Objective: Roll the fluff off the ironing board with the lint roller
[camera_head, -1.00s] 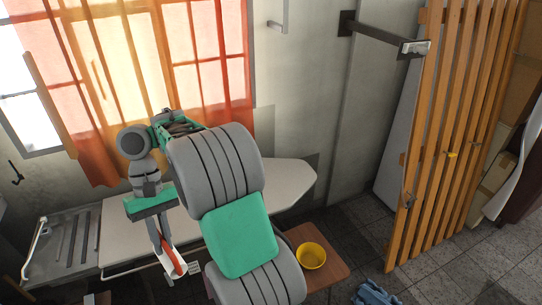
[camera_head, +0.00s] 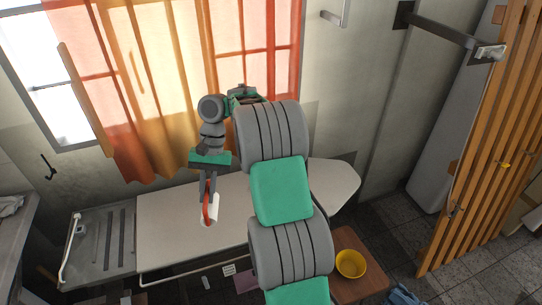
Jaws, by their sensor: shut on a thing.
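The ironing board (camera_head: 165,230) has a pale cover and stretches across the middle, below the window. Its tapered end points right and a slatted metal rest is at its left end. My gripper (camera_head: 209,196) points down over the board, left of my arm. It is shut on the lint roller (camera_head: 210,212), which shows a red-orange handle and a white roll. The roll is at or just above the cover; I cannot tell whether it touches. My arm hides part of the board to the right. I cannot make out any fluff.
A yellow bowl (camera_head: 351,264) stands on a small brown table (camera_head: 345,288) at the lower right. An orange curtain (camera_head: 165,90) hangs behind the board. A slatted wooden screen (camera_head: 480,170) stands at the far right. A grey counter (camera_head: 15,235) is at the left edge.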

